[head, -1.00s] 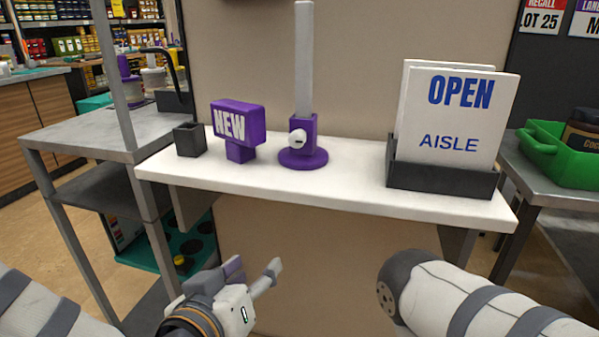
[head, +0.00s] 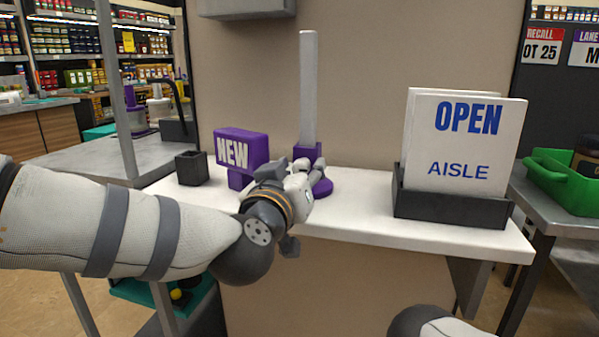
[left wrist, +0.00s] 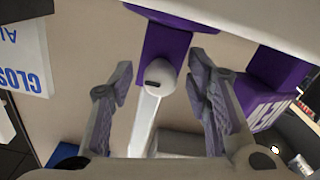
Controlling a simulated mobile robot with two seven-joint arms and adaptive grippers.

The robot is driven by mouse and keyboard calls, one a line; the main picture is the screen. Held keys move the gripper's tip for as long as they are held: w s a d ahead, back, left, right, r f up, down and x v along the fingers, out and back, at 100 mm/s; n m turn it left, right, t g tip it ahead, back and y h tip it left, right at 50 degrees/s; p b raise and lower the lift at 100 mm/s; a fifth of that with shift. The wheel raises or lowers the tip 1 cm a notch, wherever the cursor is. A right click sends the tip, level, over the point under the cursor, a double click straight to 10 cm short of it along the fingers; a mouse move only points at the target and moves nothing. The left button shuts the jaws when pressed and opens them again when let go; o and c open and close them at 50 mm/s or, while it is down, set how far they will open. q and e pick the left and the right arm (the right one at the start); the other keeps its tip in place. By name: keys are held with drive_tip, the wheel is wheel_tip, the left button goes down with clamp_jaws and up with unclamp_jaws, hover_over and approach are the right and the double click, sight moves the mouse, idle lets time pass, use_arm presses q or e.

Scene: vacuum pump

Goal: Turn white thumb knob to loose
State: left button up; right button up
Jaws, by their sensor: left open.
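The white thumb knob (left wrist: 160,76) shows in the left wrist view on a purple stand, with a dark slot in its face. In the head view my left gripper hides it; the stand's purple base (head: 322,187) and grey post (head: 308,90) still show. My left gripper (head: 305,172) is in front of the stand. In the left wrist view my left gripper's two fingers (left wrist: 160,92) are spread, one on each side of the knob, with visible gaps to it. My right gripper is not in view.
The purple NEW sign (head: 240,150) stands close to the left of the gripper, with a dark cup (head: 191,168) beyond it. A dark holder (head: 450,208) with OPEN AISLE cards is at right. The white shelf (head: 365,205) is clear between stand and holder.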

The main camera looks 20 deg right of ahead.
use_arm(q)
drive_tip(key=shift+c, duration=0.3)
clamp_jaws()
drive_tip(key=shift+n, duration=0.3)
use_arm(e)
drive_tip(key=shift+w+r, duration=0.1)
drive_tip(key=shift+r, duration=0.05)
use_arm(q)
drive_tip(key=n+p, duration=0.1)
drive_tip(key=n, duration=0.2)
drive_tip(key=shift+r, duration=0.1)
drive_tip(key=n, duration=0.2)
drive_tip(key=shift+n, duration=0.3)
drive_tip(key=n, duration=0.5)
drive_tip(key=shift+n, duration=0.3)
drive_tip(key=n, duration=0.6)
drive_tip(key=shift+s, duration=0.1)
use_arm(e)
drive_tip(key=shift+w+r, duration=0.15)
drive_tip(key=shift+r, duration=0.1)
